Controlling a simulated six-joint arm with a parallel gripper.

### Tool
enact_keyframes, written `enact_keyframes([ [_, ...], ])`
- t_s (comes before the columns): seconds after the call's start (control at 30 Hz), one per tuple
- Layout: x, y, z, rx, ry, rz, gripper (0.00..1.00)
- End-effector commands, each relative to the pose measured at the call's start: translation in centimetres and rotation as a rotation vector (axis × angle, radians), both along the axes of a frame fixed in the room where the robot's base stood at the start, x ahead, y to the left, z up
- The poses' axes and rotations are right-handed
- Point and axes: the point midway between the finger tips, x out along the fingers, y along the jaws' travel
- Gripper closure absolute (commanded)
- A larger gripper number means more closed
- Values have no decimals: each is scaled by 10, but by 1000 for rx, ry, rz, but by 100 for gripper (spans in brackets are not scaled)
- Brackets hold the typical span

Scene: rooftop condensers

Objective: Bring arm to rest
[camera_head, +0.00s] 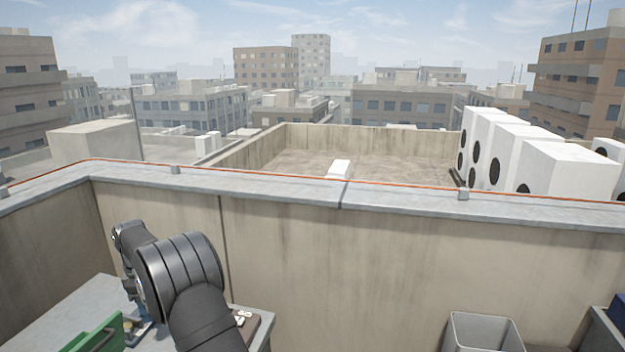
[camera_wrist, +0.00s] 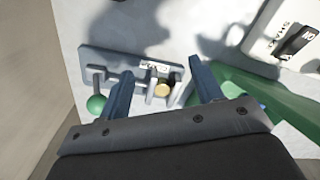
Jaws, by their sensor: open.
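In the wrist view my gripper (camera_wrist: 161,68) is open, its two blue fingers spread apart with nothing between them. Beyond the fingers, a grey plate (camera_wrist: 105,62) on a pale surface carries a green ball knob (camera_wrist: 96,104), a brass-coloured round piece (camera_wrist: 162,90) and small white labels. The fingers overlap the plate in the picture; I cannot tell any contact. In the head view my dark arm bends down over the table (camera_head: 80,305) at lower left, and the arm hides most of the gripper.
A green object (camera_head: 97,338) stands on the table, also in the wrist view (camera_wrist: 275,105). A white unit with a dark switch (camera_wrist: 295,42) lies at upper right there. A parapet wall (camera_head: 400,260) rises behind the table. A grey bin (camera_head: 482,332) stands at lower right.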

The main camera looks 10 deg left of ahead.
Motion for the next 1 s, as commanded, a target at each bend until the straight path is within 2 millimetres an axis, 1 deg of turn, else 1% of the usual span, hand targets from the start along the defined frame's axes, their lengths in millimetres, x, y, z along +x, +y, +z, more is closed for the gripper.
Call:
enact_keyframes([
  [0.03, 10, -7, -1, 0, 0, -41, 40],
  [0.1, 21, -15, -2, 0, 0, -97, 40],
  [0.4, 67, -53, -7, -1, 1, -336, 40],
  [0.77, 117, -105, -13, 0, 0, -620, 40],
  [1.0, 146, -143, -18, -1, 1, -803, 40],
])
